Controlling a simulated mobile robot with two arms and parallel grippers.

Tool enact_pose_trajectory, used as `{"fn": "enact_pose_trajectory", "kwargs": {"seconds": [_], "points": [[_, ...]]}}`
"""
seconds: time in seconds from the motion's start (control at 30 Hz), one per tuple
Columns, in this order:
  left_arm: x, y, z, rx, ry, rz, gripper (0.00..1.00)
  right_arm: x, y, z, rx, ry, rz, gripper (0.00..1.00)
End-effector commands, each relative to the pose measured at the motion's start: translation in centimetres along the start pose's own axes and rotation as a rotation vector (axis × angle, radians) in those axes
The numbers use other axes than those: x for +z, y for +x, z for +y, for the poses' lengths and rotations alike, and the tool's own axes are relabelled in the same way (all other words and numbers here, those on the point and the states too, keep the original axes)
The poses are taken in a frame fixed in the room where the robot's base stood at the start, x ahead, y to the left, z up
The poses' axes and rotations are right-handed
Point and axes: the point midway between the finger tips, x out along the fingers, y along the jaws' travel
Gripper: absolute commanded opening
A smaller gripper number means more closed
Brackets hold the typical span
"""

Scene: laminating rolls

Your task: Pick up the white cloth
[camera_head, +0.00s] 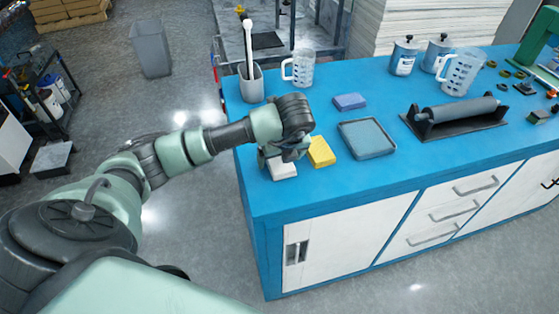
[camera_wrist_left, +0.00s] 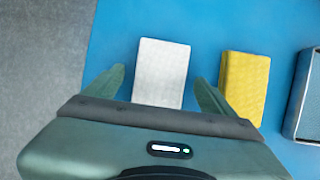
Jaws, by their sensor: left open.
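The white cloth (camera_head: 282,168) is a small folded block on the blue worktop, near its left front corner. In the left wrist view the white cloth (camera_wrist_left: 161,72) lies ahead of and partly between the two fingers, with its near edge hidden by my gripper. My left gripper (camera_head: 270,160) is over the cloth; in the wrist view the left gripper (camera_wrist_left: 160,92) is open with one finger on each side of it. I cannot tell how high the fingers are above the worktop. My right gripper is not in view.
A yellow cloth (camera_head: 321,152) lies just right of the white one, close to the right finger. A grey tray (camera_head: 366,138), a blue cloth (camera_head: 349,101), a roller (camera_head: 456,110), a measuring jug (camera_head: 301,68) and a brush holder (camera_head: 251,84) stand further off.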

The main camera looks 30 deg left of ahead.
Motion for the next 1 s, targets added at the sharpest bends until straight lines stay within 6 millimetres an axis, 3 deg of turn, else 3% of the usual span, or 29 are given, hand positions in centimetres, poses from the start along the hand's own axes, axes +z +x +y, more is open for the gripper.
{"fn": "enact_pose_trajectory", "kwargs": {"seconds": [0.07,0.2,0.3,0.73,0.87,1.0], "points": [[0.0,0.0,0.0,0.0,0.0,0.0,0.8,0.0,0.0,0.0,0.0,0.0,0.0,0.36],[0.0,0.0,0.0,0.0,0.0,0.001,0.41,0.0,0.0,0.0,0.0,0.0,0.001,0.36],[0.0,-0.1,0.0,-0.001,0.0,0.0,0.2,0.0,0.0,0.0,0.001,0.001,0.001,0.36],[0.5,-1.2,-0.1,-0.002,-0.001,0.0,0.2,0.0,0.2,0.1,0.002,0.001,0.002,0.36],[1.3,-3.0,-0.1,-0.004,0.0,-0.002,0.2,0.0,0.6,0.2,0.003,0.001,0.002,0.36],[2.7,-6.4,-0.2,-0.008,-0.002,-0.004,0.2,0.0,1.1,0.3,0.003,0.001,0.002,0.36]]}}
